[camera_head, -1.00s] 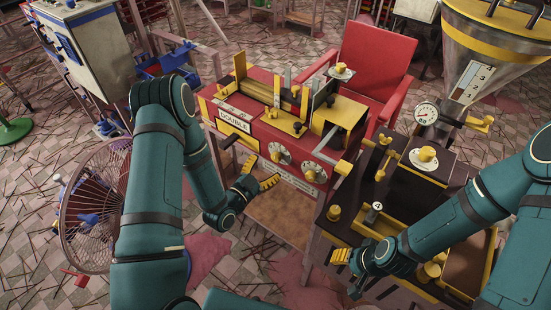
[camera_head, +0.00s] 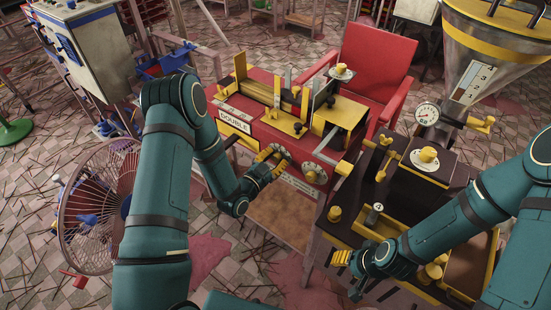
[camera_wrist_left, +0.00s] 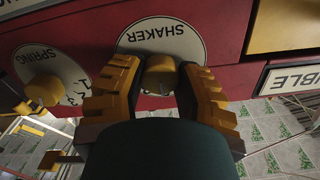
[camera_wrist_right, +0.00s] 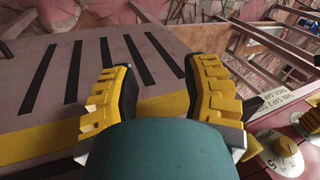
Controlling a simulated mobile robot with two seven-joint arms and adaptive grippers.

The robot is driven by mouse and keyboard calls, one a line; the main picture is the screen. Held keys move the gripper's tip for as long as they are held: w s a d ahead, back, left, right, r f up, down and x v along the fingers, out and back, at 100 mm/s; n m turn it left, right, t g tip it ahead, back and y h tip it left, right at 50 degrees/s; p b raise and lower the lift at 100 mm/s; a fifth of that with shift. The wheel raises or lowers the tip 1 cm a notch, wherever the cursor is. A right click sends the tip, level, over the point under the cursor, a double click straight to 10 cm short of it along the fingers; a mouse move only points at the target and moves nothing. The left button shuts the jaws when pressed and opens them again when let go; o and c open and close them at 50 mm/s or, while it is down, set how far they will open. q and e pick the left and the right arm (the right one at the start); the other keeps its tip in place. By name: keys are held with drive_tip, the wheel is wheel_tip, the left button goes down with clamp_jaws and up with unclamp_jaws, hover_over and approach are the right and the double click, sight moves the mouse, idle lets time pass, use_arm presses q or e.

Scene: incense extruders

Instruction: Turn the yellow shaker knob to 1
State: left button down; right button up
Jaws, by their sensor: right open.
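The yellow shaker knob (camera_wrist_left: 160,75) sits on a white round dial marked SHAKER (camera_wrist_left: 160,38), on the front of the red machine (camera_head: 262,135). My left gripper (camera_head: 270,163) is at this dial. In the left wrist view, my left gripper's yellow fingers (camera_wrist_left: 160,80) flank the knob closely on both sides and appear shut on it. They hide most of the dial's scale, so I cannot read the setting. My right gripper (camera_head: 341,257) is open and empty, low over the dark machine at the right; it also shows in the right wrist view (camera_wrist_right: 160,75).
A second yellow knob on the SPRING dial (camera_wrist_left: 45,90) is close beside the shaker dial. The DOUBLE label (camera_head: 234,121) is on the other side. A dark machine with yellow trays (camera_head: 372,226) stands at the right, and a fan (camera_head: 95,205) at the left.

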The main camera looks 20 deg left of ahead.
use_arm(q)
drive_tip(key=shift+n, duration=0.3)
drive_tip(key=n, duration=0.3)
drive_tip(key=shift+w+r, duration=0.1)
drive_tip(key=shift+r, duration=0.05)
drive_tip(key=shift+w+r+n, duration=0.1)
drive_tip(key=shift+n, duration=1.6)
drive_tip(key=shift+a, duration=0.1)
drive_tip(key=c, duration=0.6)
unclamp_jaws()
